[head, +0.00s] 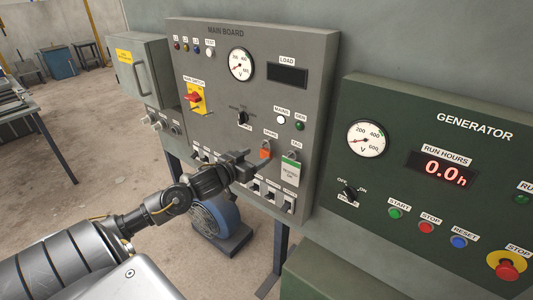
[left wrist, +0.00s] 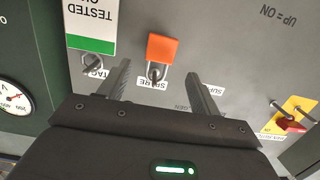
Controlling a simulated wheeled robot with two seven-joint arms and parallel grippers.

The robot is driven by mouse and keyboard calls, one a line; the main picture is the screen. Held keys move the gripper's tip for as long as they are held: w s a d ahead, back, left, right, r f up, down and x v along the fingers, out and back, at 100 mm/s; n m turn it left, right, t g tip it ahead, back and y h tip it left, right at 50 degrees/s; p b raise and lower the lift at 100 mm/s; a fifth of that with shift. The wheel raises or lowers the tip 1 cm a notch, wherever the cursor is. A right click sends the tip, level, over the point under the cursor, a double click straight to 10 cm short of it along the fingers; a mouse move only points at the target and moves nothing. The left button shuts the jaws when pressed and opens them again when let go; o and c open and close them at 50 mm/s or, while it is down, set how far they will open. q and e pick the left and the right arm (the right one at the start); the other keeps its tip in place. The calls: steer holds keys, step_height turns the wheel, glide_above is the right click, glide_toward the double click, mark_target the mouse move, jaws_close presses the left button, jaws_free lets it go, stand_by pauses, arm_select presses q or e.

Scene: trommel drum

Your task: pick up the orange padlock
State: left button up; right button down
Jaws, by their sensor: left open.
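The orange padlock (head: 265,152) hangs on the grey main board, below a small label. In the left wrist view, where the lettering is upside down, the padlock (left wrist: 161,49) shows its orange body and a metal shackle at a fitting beside the "SPARE" label. My left gripper (head: 245,161) is open and empty, just left of the padlock in the head view. In the left wrist view its two fingers (left wrist: 158,76) point at the board on either side of the shackle, with the padlock body beyond the fingertips. My right gripper is not in view.
A white and green "TESTED OK" tag (head: 290,170) hangs close beside the padlock. Several switches (head: 270,192) sit below it on the board. A blue motor-like machine (head: 217,222) stands under the arm. The green generator panel (head: 430,180) is to the right.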

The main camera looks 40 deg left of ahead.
mark_target(264, 152)
arm_select(q)
steer(key=shift+w, duration=0.25)
steer(key=w, duration=0.1)
steer(key=w+p, duration=0.1)
steer(key=w, duration=0.1)
steer(key=shift+w+f, duration=0.3)
steer(key=shift+w, duration=0.05)
steer(key=shift+w+f+p, duration=0.2)
steer(key=shift+w+p, duration=0.15)
steer(key=shift+w, duration=0.15)
steer(key=shift+s, duration=0.1)
steer(key=shift+c, duration=0.8)
steer(key=c, duration=1)
